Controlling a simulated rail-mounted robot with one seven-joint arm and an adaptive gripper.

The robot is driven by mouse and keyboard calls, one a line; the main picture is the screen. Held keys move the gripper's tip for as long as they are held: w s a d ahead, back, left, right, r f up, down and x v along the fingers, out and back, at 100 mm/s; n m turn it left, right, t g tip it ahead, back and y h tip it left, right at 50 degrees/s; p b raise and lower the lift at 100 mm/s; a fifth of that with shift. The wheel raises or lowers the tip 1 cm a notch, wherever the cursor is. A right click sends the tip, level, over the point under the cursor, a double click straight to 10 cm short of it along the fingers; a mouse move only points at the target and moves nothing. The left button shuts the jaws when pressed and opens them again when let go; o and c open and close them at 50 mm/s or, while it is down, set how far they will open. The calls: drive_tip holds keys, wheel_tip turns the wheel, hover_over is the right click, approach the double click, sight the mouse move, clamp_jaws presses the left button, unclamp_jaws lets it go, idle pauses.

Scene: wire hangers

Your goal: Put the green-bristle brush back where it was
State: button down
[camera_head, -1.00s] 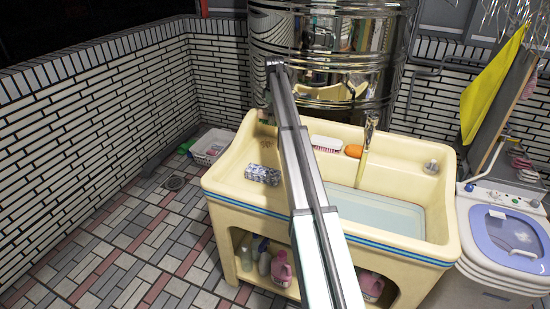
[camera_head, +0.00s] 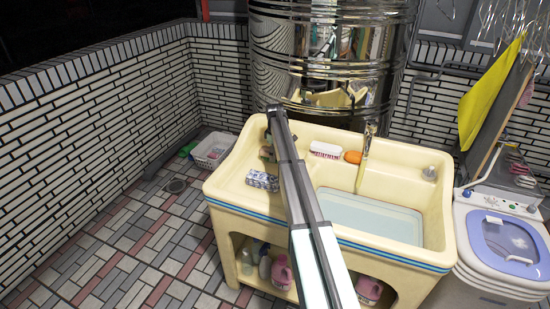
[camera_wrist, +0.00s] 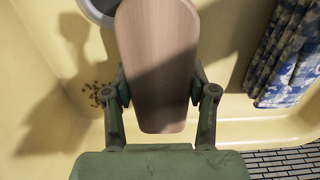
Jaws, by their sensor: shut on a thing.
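In the wrist view my gripper (camera_wrist: 160,92) is shut on a brush (camera_wrist: 158,50) with a flat, light-brown wooden body. The brush points away from my palm, with the sink's cream surface behind it. Its bristles are hidden, so I cannot see their colour. In the head view my gripper (camera_head: 268,153) is partly hidden by my arm, over the left part of the cream sink (camera_head: 232,178). I cannot tell whether the brush touches the sink.
A pink brush with pale bristles (camera_head: 325,150) and an orange object (camera_head: 353,157) lie on the back ledge. The basin at right holds water. A metal tank (camera_head: 330,60) stands behind.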

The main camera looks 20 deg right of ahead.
drive_tip(key=shift+f, duration=1.15)
drive_tip(key=shift+f, duration=0.1)
drive_tip(key=shift+c, duration=1.7)
unclamp_jaws()
wheel_tip(320, 180, up, 12)
drive_tip(key=b, duration=0.3)
